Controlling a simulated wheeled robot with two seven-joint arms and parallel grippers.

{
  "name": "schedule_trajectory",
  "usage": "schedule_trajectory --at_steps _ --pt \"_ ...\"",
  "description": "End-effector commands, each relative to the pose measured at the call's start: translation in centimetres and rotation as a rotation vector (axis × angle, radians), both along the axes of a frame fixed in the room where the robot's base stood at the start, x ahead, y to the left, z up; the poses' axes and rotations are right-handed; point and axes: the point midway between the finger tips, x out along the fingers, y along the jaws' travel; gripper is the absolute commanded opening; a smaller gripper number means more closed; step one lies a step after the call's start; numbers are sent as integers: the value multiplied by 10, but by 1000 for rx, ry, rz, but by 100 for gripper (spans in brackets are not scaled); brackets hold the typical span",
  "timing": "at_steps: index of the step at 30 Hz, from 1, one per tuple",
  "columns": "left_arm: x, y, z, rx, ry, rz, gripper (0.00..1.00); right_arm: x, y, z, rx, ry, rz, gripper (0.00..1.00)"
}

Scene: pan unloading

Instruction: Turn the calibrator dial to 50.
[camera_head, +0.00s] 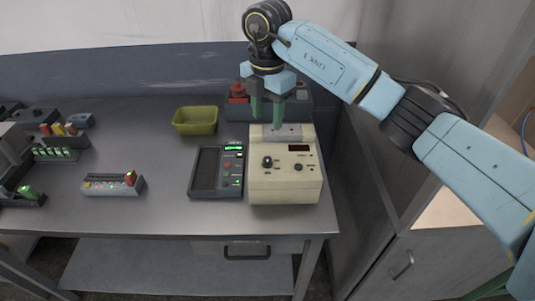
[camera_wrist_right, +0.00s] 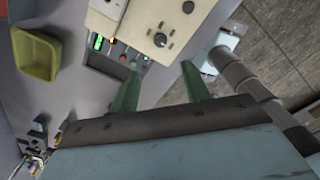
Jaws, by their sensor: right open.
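The cream calibrator box (camera_head: 284,188) stands near the right front of the table. Its black dial (camera_head: 267,162) is on the left of the sloped panel, with a small dark red display (camera_head: 299,148) and a smaller dark knob (camera_head: 298,167) to the right. The display's reading is too small to tell. My right gripper (camera_head: 266,116) points down above the back of the box, open and empty, with green fingers. In the right wrist view the dial (camera_wrist_right: 160,40) lies just beyond the gap between the open fingers (camera_wrist_right: 161,68), apart from them. My left gripper is out of view.
A dark handheld meter (camera_head: 205,170) with a lit green display lies left of the box. A yellow-green bin (camera_head: 195,120) stands behind it. A small grey rack (camera_head: 112,185) and battery holders (camera_head: 55,154) are farther left. A grey cabinet (camera_head: 400,240) adjoins the right.

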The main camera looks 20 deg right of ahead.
Motion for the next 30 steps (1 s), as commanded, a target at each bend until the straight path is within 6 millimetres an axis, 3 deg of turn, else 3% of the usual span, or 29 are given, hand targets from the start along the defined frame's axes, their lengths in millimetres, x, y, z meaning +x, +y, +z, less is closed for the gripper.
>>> schedule_trajectory --at_steps 5,18,24,30 --pt "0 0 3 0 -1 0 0 -1 -2 -22 -7 6 -5 47" --pt "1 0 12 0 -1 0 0 -1 -1 -109 -4 6 -2 47" --pt "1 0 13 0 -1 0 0 -1 -1 -128 -3 3 -2 47" --pt "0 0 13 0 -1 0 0 -1 0 -132 -2 2 -1 47"
